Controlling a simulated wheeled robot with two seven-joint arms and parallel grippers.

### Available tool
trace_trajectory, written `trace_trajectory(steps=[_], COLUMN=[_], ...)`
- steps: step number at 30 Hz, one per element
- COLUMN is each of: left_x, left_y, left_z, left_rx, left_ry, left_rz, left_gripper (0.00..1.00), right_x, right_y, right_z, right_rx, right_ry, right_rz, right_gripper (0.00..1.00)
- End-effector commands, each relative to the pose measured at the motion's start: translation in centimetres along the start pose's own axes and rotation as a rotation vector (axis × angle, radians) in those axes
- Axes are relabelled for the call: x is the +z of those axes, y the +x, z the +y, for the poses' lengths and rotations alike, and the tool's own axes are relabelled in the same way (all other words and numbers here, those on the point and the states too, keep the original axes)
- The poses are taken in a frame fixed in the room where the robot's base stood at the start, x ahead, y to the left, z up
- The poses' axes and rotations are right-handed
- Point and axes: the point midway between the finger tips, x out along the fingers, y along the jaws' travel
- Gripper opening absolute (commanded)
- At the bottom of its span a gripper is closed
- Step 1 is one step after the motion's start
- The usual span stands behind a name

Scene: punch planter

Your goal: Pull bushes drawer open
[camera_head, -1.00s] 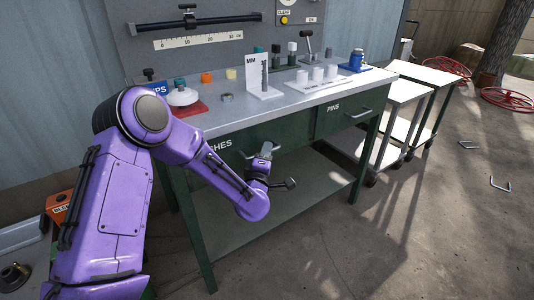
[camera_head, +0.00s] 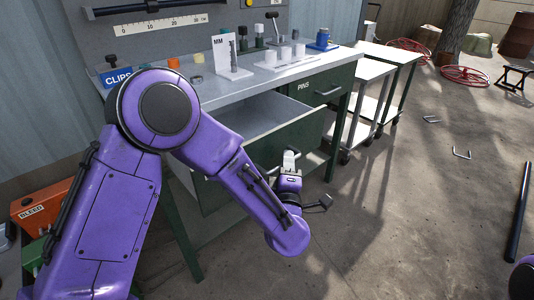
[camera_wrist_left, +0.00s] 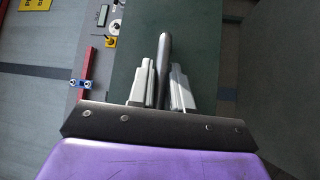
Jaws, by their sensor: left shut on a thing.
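The bushes drawer (camera_head: 296,142) stands open in the head view, pulled well out from the green workbench, and its grey inside shows. Its label is hidden behind my purple left arm. My left gripper (camera_head: 290,158) is at the drawer's front. In the left wrist view my left gripper (camera_wrist_left: 163,85) has its two fingers on either side of the dark bar handle (camera_wrist_left: 164,50), shut on it. The green drawer front (camera_wrist_left: 205,40) fills the middle of that view. My right gripper does not show.
The pins drawer (camera_head: 324,88) is shut at the right of the bench. The benchtop holds a white MM card (camera_head: 222,55), a blue CLIPS sign (camera_head: 117,77) and several small parts. Grey carts (camera_head: 368,75) stand to the right. The floor in front is largely clear.

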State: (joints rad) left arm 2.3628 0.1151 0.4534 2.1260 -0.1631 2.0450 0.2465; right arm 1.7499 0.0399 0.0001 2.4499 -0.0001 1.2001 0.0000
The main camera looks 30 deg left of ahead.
Motion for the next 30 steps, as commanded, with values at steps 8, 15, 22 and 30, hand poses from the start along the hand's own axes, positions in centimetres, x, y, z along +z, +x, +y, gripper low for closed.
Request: trace_trajectory(steps=[8, 15, 22, 30], left_x=[3.0, 3.4, 3.4, 3.3], left_y=[-2.9, -3.4, -3.3, -3.3], left_z=[0.6, 0.8, 0.8, 0.8], left_rx=[-0.002, -0.003, -0.002, -0.002], left_ry=[0.002, 0.001, 0.001, 0.001], left_rz=[-0.006, -0.003, -0.003, -0.001], left_gripper=[0.00, 0.00, 0.00, 0.39], right_x=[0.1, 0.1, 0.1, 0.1], right_y=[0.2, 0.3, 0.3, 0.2], right_z=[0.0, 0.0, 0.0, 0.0], right_rx=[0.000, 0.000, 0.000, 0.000], right_ry=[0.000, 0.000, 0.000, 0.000], right_rz=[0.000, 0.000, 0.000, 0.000], right_gripper=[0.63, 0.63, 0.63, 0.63])
